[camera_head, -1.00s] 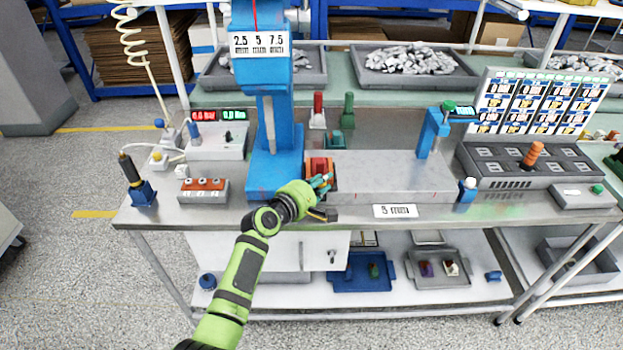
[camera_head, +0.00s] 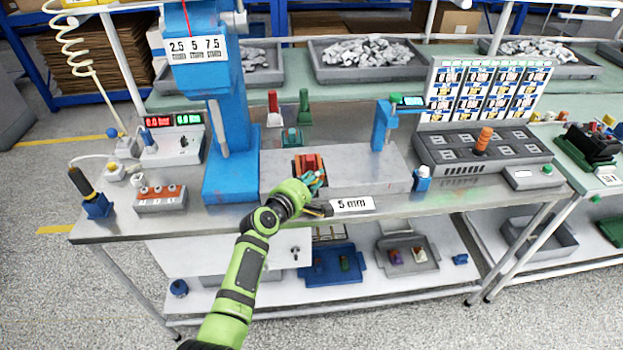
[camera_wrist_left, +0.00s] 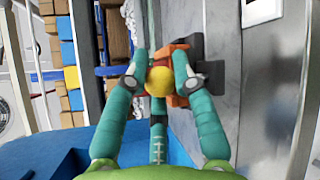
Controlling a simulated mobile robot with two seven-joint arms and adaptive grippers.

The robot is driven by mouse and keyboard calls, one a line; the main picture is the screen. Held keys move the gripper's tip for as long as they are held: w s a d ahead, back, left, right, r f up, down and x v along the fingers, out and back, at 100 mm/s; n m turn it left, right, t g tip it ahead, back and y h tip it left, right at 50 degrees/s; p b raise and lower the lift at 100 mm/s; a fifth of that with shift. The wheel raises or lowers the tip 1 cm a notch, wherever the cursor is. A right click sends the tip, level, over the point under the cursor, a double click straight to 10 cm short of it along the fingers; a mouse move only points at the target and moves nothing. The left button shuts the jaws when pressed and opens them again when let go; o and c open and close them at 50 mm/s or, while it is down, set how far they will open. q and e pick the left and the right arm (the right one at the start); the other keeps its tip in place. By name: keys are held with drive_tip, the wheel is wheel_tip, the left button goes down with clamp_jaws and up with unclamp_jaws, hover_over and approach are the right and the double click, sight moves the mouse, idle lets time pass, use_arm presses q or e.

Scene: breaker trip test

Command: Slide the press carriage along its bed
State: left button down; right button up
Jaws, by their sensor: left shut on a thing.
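The press carriage (camera_head: 306,162), a red and orange block, sits on the long grey bed (camera_head: 365,170), right of the blue press (camera_head: 230,130). Bare bed shows on both sides of it. My left gripper (camera_head: 313,180) reaches it from the front. In the left wrist view, my teal fingers (camera_wrist_left: 158,80) are shut on a yellow ball knob (camera_wrist_left: 159,82) in front of the orange carriage (camera_wrist_left: 183,65). The fingers hide part of the carriage. My right gripper is out of view.
A "5 mm" label (camera_head: 351,204) is at the front. A grey fixture panel (camera_head: 485,150) lies further right.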

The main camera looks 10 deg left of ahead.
use_arm(q)
drive_tip(key=c, duration=1.3)
unclamp_jaws()
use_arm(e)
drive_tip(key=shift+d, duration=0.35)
use_arm(q)
drive_tip(key=shift+s+a+r, duration=0.1)
drive_tip(key=shift+s+a, duration=0.05)
drive_tip(key=shift+s, duration=0.4)
drive_tip(key=v, duration=1.1)
drive_tip(key=shift+w, duration=0.15)
